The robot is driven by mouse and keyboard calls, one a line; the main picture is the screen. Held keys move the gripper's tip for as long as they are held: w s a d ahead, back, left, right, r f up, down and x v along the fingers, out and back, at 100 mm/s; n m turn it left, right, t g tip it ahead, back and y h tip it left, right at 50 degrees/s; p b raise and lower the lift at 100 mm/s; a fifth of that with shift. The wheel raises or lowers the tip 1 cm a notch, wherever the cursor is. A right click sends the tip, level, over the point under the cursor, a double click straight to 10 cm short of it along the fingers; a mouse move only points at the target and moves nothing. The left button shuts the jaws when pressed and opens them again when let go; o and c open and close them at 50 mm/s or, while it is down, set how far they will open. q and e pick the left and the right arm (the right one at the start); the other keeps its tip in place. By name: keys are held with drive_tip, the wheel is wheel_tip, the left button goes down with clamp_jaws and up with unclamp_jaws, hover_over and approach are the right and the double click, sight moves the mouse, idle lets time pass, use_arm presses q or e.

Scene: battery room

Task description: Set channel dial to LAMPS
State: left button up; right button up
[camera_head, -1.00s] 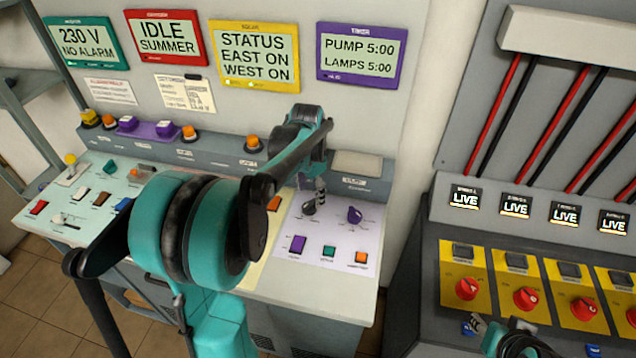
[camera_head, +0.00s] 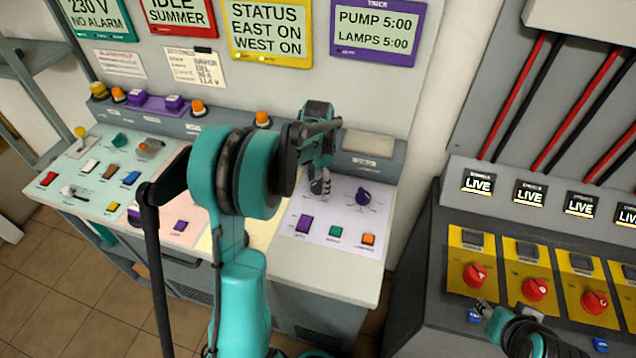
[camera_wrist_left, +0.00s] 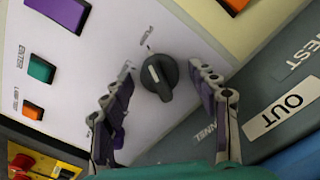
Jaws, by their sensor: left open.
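The channel dial (camera_wrist_left: 158,77) is a dark grey round knob with a white pointer mark, on the pale lilac panel (camera_head: 345,230). In the left wrist view it sits between the two fingers of my open left gripper (camera_wrist_left: 167,76), with gaps visible on both sides. In the head view the left gripper (camera_head: 320,186) is over the dial and mostly hides it. A "PUMP" label (camera_wrist_left: 147,30) is by the dial; I cannot read a LAMPS label there. The purple timer screen (camera_head: 375,32) reads PUMP 5:00 and LAMPS 5:00. My right gripper (camera_head: 484,309) is at the lower right.
Purple (camera_head: 304,224), green (camera_head: 335,231) and orange (camera_head: 368,239) buttons lie in front. A raised grey ledge (camera_wrist_left: 262,118) is behind the dial. A breaker panel with red rotary switches (camera_head: 475,275) is at the right.

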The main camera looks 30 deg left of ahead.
use_arm(q)
drive_tip(key=c, duration=1.2)
drive_tip(key=shift+o, duration=0.2)
drive_tip(key=shift+n, duration=0.3)
drive_tip(key=n, duration=0.5)
drive_tip(key=shift+p, duration=0.35)
drive_tip(key=n, duration=0.6)
drive_tip(key=shift+n, duration=0.3)
